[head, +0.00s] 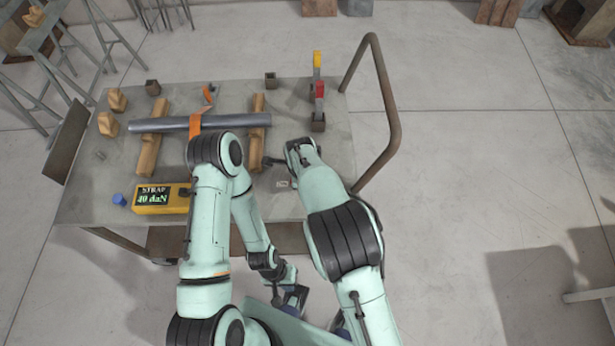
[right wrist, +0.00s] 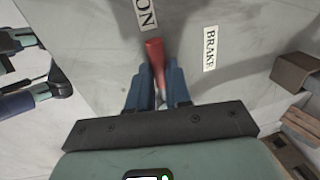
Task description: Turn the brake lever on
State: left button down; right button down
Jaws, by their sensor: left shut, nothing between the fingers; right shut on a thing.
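The red brake lever (right wrist: 155,53) shows in the right wrist view on a grey panel. An ON label (right wrist: 146,14) is just beyond its visible end, and a BRAKE label (right wrist: 210,48) is to its right. My right gripper (right wrist: 158,82) is shut on the lever, with its blue fingers on both sides of it. My left gripper (head: 293,298) is shut and empty, low in front of the cart and away from the lever.
The cart (head: 90,200) carries a grey pipe (head: 170,124) on wooden blocks, an orange strap (head: 196,122), a yellow STRAP display box (head: 160,197) and a red-and-yellow upright piece (head: 319,88). A brown handle rail (head: 388,100) rises at its right. Open floor (head: 490,170) lies right.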

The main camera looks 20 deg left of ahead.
jog(key=shift+w+r, duration=0.1)
jog(key=c, duration=1.1)
grip_release()
jog(key=shift+o, duration=0.2)
notch_tip(320, 180, up, 13)
jog(key=s+d, duration=0.1)
jog(key=s, duration=0.1)
jog(key=shift+s, duration=0.25)
